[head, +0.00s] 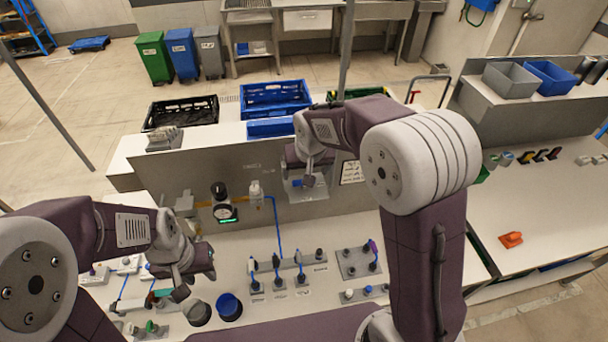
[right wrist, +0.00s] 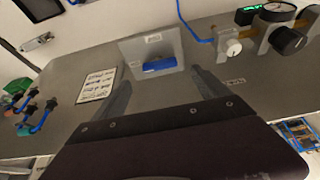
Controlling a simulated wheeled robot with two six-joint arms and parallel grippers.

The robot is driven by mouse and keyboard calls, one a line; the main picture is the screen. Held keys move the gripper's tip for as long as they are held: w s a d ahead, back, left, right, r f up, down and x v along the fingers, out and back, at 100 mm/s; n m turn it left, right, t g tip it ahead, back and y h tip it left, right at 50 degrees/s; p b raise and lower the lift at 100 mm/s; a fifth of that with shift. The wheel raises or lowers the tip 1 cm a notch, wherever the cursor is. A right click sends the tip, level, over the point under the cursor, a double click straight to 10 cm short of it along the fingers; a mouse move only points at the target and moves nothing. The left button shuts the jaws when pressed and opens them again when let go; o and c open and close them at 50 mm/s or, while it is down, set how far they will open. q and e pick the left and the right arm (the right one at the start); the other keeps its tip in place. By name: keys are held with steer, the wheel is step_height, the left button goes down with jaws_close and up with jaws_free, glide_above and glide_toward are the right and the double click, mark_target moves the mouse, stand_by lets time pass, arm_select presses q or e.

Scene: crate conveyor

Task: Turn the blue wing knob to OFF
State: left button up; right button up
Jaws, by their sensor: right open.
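The blue wing knob (right wrist: 160,64) sits on a light grey square plate (right wrist: 135,48) on the upright grey panel, in the right wrist view. Its wing lies nearly level across the picture. A small label on the plate is too small to read. My right gripper (right wrist: 161,78) is open and empty, its two fingers apart on either side of the knob's line, short of the plate. In the head view my right gripper (head: 305,170) is in front of the plate and hides most of it. My left gripper (head: 194,284) looks open and empty above the table.
A printed sheet (right wrist: 97,85) is beside the plate. A gauge (head: 221,197) and a blue hose (head: 275,222) are on the panel to the left. Several toggles and a blue round container (head: 229,306) stand on the table below. Crates (head: 276,93) are behind the panel.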

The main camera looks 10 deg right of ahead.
steer(key=p+x, duration=0.1)
steer(key=x, duration=0.4)
steer(key=shift+w+f, duration=0.1)
steer(key=shift+w, duration=0.05)
steer(key=shift+w+f+p, duration=0.1)
steer(key=shift+f+p, duration=0.2)
steer(key=shift+f, duration=0.3)
